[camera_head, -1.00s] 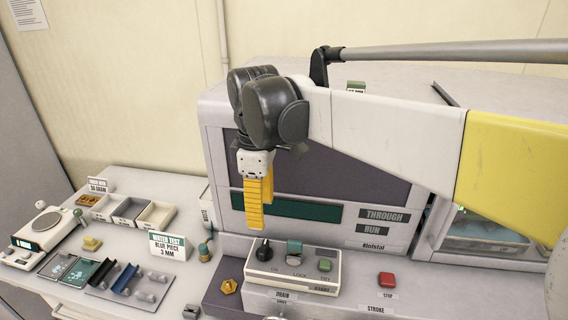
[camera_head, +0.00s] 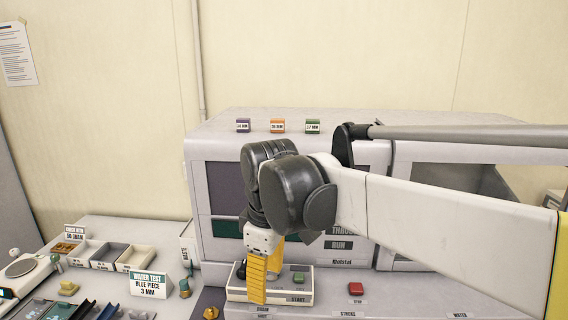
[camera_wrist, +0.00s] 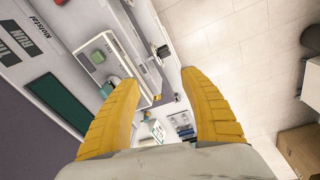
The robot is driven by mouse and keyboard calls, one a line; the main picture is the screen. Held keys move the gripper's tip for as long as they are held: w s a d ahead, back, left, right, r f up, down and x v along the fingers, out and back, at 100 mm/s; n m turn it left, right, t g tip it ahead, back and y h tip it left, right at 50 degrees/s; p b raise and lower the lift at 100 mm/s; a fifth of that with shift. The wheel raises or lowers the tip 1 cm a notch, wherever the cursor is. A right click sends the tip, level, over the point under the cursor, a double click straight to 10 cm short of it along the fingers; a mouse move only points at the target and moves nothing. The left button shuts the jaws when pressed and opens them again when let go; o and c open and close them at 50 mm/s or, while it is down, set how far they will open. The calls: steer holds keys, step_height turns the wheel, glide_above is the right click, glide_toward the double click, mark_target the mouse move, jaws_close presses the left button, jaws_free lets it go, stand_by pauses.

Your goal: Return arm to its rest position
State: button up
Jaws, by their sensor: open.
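My gripper (camera_head: 262,280) has yellow ribbed fingers and hangs pointing down in front of the testing machine (camera_head: 220,255). In the head view it overlaps the control box (camera_head: 300,287) and hides part of it. In the wrist view both fingers of my gripper (camera_wrist: 165,112) are spread wide with nothing between them. The control box (camera_wrist: 105,55) shows beyond the left finger. My arm reaches in from the right, across the machine's front.
A red stop button (camera_head: 355,288) is on the ledge right of the control box. Trays (camera_head: 108,256) and a water test sign (camera_head: 149,284) stand at left. A cardboard box (camera_wrist: 300,150) is on the floor.

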steer(key=s+d+f+m+t+b, duration=0.3)
steer(key=s+d+f+m+b, duration=0.2)
steer(key=d+f, duration=0.4)
steer(key=s+d+f+m+t+b, duration=0.3)
steer(key=s+d+f+m+b, duration=0.3)
steer(key=d+f+m, duration=0.3)
steer(key=s+d, duration=0.1)
steer(key=d, duration=0.3)
steer(key=shift+d+h, duration=0.15)
steer(key=shift+h, duration=0.15)
